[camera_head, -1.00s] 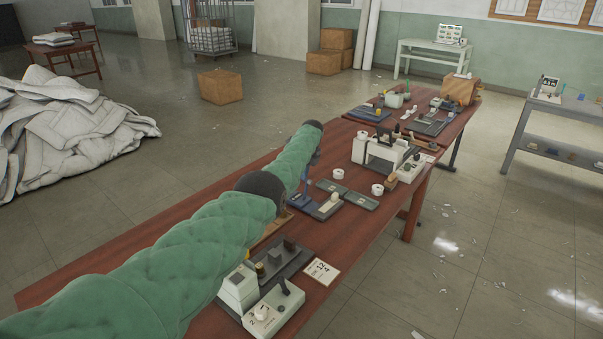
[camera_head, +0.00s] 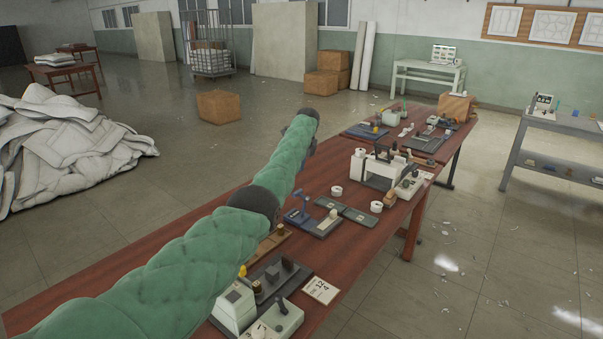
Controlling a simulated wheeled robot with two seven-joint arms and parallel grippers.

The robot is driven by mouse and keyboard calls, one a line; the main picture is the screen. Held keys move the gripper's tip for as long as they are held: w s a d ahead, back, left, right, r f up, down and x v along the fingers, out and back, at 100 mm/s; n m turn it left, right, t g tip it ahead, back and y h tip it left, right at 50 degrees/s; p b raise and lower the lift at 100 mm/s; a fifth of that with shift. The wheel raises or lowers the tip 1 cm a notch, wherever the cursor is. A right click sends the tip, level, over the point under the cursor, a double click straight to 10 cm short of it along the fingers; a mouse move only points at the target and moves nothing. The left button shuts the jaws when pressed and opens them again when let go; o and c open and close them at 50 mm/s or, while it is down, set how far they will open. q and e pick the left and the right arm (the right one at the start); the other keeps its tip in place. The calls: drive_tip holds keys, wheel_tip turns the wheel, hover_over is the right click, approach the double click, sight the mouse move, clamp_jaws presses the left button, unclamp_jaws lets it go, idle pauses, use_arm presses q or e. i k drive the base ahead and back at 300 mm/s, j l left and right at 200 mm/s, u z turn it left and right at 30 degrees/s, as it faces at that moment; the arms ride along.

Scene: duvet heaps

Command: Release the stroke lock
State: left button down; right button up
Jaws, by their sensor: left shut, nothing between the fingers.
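My left arm, in green quilted sleeve, reaches in from the lower left over the red-brown table (camera_head: 150,262). Its dark end is high above the table. My left gripper (camera_head: 312,147) is mostly hidden behind the sleeve; it is shut and holds nothing. I cannot tell which part is the stroke lock. My right gripper is out of view.
A white machine (camera_head: 382,172) stands farther along the table, with white rolls and flat grey-green plates (camera_head: 356,215) near it. A numbered card (camera_head: 321,290) lies in front. A white duvet heap (camera_head: 65,150) lies on the floor at left.

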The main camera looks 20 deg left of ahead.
sight(278, 298)
drive_tip(key=k+l, duration=0.25)
drive_tip(key=k, duration=0.25)
drive_tip(key=k+l, duration=0.2)
drive_tip(key=k, duration=0.25)
